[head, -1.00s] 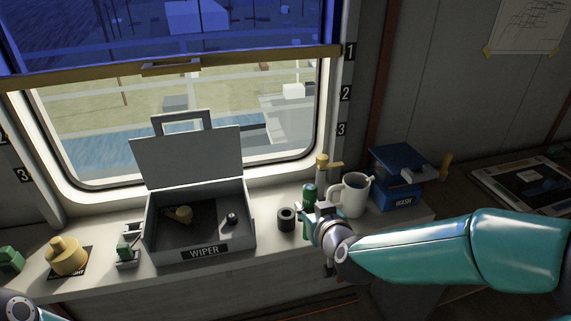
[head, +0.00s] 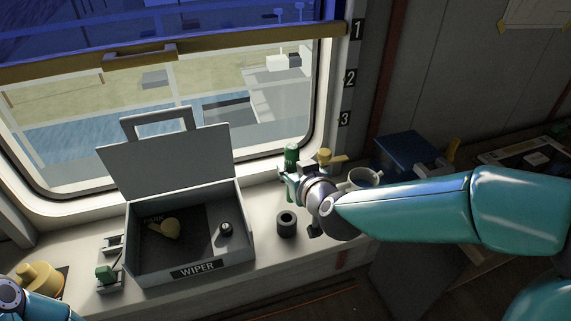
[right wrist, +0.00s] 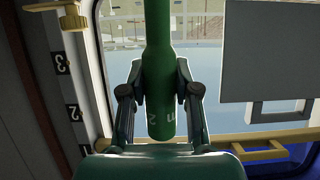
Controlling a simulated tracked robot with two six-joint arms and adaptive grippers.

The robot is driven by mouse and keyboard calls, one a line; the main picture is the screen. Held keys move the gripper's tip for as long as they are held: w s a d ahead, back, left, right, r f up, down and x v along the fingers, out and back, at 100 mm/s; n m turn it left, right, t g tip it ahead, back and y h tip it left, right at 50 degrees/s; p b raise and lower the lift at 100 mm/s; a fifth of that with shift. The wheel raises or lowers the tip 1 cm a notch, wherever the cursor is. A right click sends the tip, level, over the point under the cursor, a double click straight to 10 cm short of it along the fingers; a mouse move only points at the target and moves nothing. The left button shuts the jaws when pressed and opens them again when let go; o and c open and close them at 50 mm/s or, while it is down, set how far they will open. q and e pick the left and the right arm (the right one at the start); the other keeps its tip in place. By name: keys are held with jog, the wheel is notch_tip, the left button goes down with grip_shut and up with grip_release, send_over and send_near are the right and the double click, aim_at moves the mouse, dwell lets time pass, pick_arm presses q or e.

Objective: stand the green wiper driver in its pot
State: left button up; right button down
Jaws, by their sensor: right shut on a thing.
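The green wiper driver (head: 291,156) is upright in my right gripper (head: 289,184), held above the sill. In the right wrist view the driver (right wrist: 163,50) runs between the two fingers of the right gripper (right wrist: 160,95), which are shut on it. The pot (head: 287,224), a short dark hollow cylinder, stands on the sill below the gripper in the picture, apart from the driver. Its opening faces up and looks empty. My left gripper is out of view; only part of my left arm shows at the bottom left corner.
An open grey WIPER case (head: 197,270) stands left of the pot, with a yellow piece (head: 168,229) and a small dark knob (head: 225,229) inside. A mug (head: 362,180), a yellow tap-like fitting (head: 325,158) and a blue box (head: 404,153) are close to my right arm.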

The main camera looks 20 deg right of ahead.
aim_at(288, 201)
jog(key=shift+w+a, duration=0.3)
jog(key=shift+a, duration=0.2)
jog(key=shift+s+f, duration=0.15)
jog(key=shift+f, duration=0.2)
notch_tip(288, 201, down, 5)
jog(key=b, duration=0.4)
jog(key=shift+b, duration=0.4)
jog(key=shift+f+b, duration=0.35)
jog(key=shift+b, duration=0.05)
jog(key=shift+f, duration=0.2)
jog(key=shift+f+b, duration=2.15)
jog(key=shift+f, duration=0.1)
jog(key=shift+f, duration=0.15)
jog(key=c, duration=0.8)
grip_release()
